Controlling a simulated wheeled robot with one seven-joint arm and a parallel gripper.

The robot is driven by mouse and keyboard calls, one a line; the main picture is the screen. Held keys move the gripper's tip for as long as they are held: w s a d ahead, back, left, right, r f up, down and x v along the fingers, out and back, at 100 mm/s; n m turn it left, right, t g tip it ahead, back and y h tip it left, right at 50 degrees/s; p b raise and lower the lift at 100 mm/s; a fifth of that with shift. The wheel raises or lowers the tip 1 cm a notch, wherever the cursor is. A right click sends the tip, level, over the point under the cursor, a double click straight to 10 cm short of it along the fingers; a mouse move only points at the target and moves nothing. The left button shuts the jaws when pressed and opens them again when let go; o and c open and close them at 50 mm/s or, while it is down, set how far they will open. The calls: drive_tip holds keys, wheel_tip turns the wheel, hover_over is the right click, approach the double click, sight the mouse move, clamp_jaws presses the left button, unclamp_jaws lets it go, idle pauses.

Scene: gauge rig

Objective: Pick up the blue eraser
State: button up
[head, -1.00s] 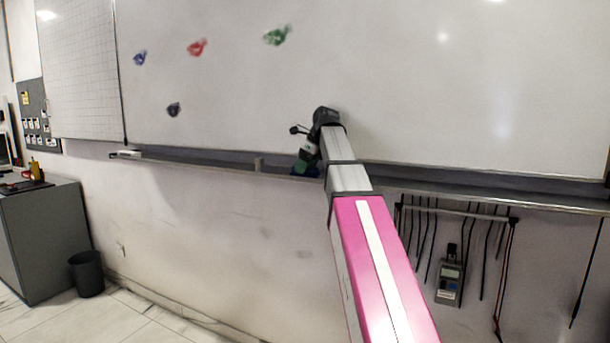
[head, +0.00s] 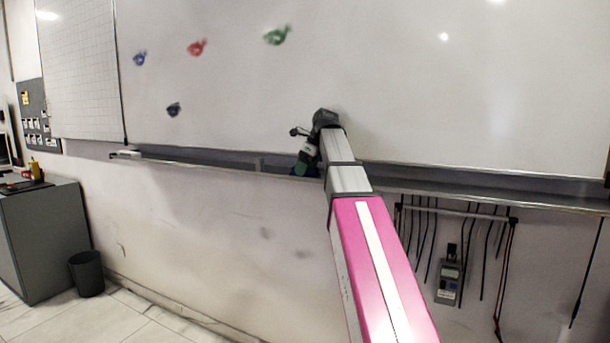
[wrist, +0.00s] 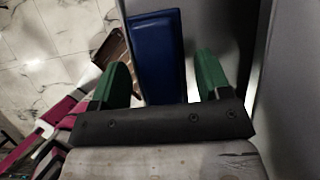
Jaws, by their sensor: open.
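The blue eraser (wrist: 157,55) shows in the wrist view as a dark blue block on the grey ledge. My gripper (wrist: 161,75) is open, with one green finger on each side of the eraser's near end. My arm hides most of the eraser there.
The whiteboard (head: 420,80) rises behind the tray (head: 210,158). A white block (head: 128,154) lies at the tray's left end. A small upright piece (head: 259,164) stands left of my gripper. Cables and a meter (head: 448,283) hang below right. A wooden-looking item (wrist: 113,48) shows left of the eraser.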

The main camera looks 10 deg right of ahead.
drive_tip(key=c, duration=0.8)
drive_tip(key=shift+r, duration=0.2)
drive_tip(key=shift+r, duration=0.25)
wheel_tip(320, 180, up, 4)
drive_tip(key=shift+w+f, duration=0.1)
drive_tip(key=shift+w, duration=0.05)
drive_tip(key=s+a+r, duration=0.2)
drive_tip(key=a+r, duration=0.5)
drive_tip(key=a, duration=0.4)
drive_tip(key=shift+s+a, duration=0.2)
drive_tip(key=shift+s, duration=0.1)
